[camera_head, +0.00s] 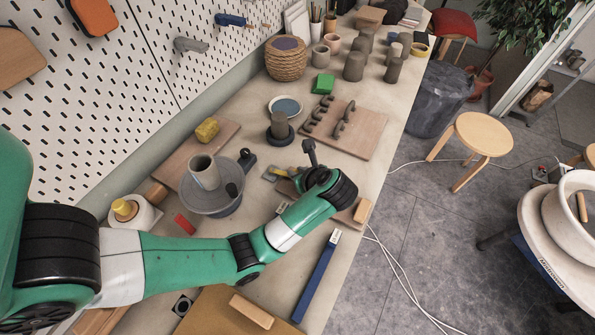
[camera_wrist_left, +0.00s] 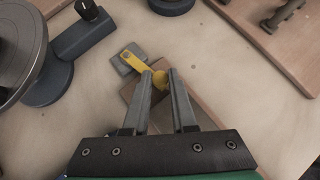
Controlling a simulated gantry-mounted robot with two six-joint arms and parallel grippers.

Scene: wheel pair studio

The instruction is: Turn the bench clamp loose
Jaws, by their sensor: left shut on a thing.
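The bench clamp (camera_wrist_left: 126,66) is a small grey block with a yellow lever (camera_wrist_left: 136,62) ending in a round yellow knob (camera_wrist_left: 160,80). It sits on the bench by a brown wooden board (camera_wrist_left: 196,106). In the head view the clamp (camera_head: 270,173) shows just left of my left wrist. My left gripper (camera_wrist_left: 160,76) is shut on the knob, one finger on each side of it. In the head view my wrist hides most of the fingers and the knob. My right gripper is in neither view.
A grey banding wheel (camera_head: 210,198) with a clay cylinder stands left of the clamp. A dark round base (camera_head: 280,139) with a cylinder stands behind. A board with several clay handles (camera_head: 362,140) lies beyond. A blue bar (camera_head: 316,277) lies near the front edge.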

